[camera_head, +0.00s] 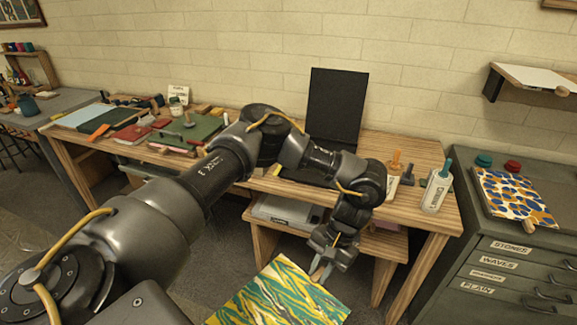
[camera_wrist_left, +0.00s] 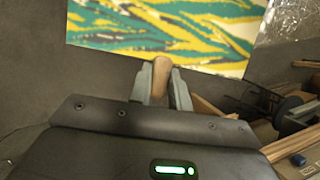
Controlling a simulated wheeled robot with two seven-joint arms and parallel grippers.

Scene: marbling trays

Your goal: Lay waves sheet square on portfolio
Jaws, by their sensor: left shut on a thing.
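The waves sheet (camera_head: 278,296), marbled in green, yellow and white, hangs low in front of the wooden bench. My left gripper (camera_head: 321,271) is shut on a wooden grip at the sheet's edge. The left wrist view shows this wooden grip (camera_wrist_left: 161,74) between the fingers, with the sheet (camera_wrist_left: 170,28) beyond it. The black portfolio (camera_head: 336,105) stands open on the bench, its upright panel near the wall. My arm hides much of its lower part. My right gripper is not in view.
A white bottle (camera_head: 436,190) and stamps stand at the bench's right end. A grey drawer cabinet (camera_head: 510,265) at right bears a blue and orange spotted sheet (camera_head: 514,196). A green board (camera_head: 187,130) and red books (camera_head: 132,133) lie on the bench's left part.

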